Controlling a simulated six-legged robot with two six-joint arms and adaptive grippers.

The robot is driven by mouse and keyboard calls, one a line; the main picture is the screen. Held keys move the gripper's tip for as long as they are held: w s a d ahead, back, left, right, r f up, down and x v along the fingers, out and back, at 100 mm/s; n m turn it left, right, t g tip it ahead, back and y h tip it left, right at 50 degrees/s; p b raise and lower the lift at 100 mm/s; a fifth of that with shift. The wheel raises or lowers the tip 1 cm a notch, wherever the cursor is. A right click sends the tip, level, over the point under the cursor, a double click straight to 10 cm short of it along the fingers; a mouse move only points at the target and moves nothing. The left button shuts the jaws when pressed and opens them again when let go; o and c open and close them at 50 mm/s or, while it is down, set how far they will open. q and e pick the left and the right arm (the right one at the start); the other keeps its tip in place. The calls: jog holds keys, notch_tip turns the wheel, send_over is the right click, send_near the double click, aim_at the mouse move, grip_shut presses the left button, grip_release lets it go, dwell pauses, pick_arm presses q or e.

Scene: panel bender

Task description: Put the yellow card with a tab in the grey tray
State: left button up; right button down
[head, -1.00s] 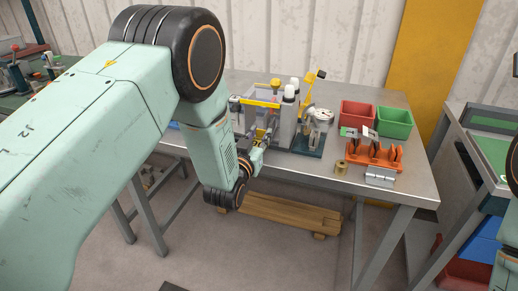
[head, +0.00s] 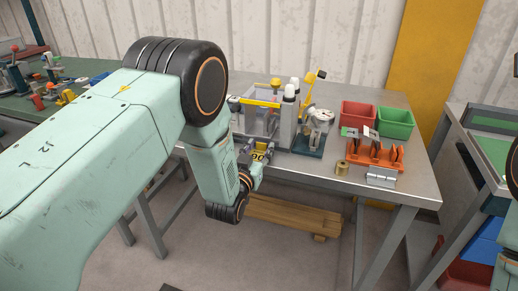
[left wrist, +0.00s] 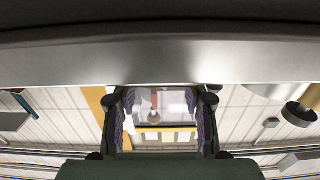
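In the left wrist view, the two fingers (left wrist: 160,120) stand on either side of a yellowish strip (left wrist: 165,137); whether this is the card is hard to tell. The card's tab cannot be made out. I cannot surely pick out the grey tray. My right gripper is not in view.
A bender with a yellow bar (head: 260,103) stands on the metal table (head: 315,176), behind my left gripper. To the right are a red bin (head: 358,114), a green bin (head: 395,123), an orange rack (head: 375,155), a brass cylinder (head: 342,168) and a silver block (head: 382,177).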

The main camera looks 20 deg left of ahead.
pick_arm(q)
jog(key=shift+o, duration=0.3)
jog(key=s+r+p, duration=0.1)
jog(key=s, duration=0.6)
jog(key=shift+s+a+r, duration=0.15)
jog(key=shift+s+r, duration=0.2)
jog(key=shift+s, duration=0.05)
